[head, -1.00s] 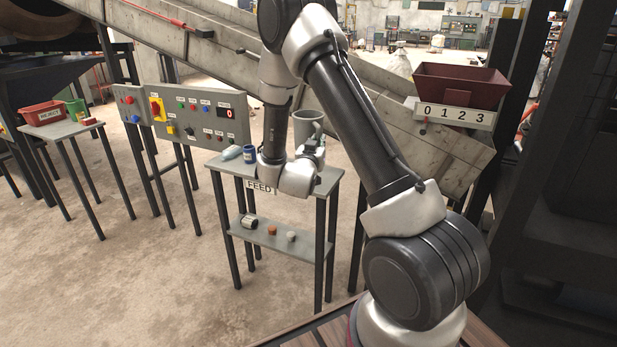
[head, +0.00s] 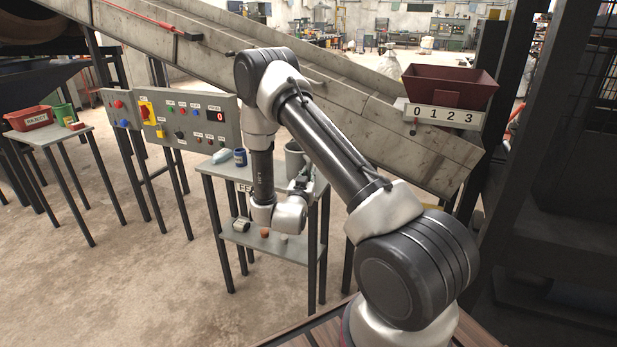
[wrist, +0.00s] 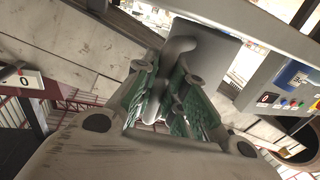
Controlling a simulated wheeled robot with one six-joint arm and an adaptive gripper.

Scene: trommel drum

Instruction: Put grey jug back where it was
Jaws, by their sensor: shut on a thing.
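The grey jug (head: 294,158) is at the right end of the feed table (head: 212,170), partly hidden behind my gripper (head: 301,183). It looks upright. Whether its base touches the tabletop cannot be seen. In the wrist view my gripper (wrist: 167,100) is shut on the jug's curved handle, with green-padded fingers on either side. The grey body of the jug (wrist: 212,50) shows just beyond the fingers.
A lower shelf (head: 262,246) holds several small items. The sloping chute (head: 400,122) runs behind the table; a control panel (head: 195,122) stands to the left.

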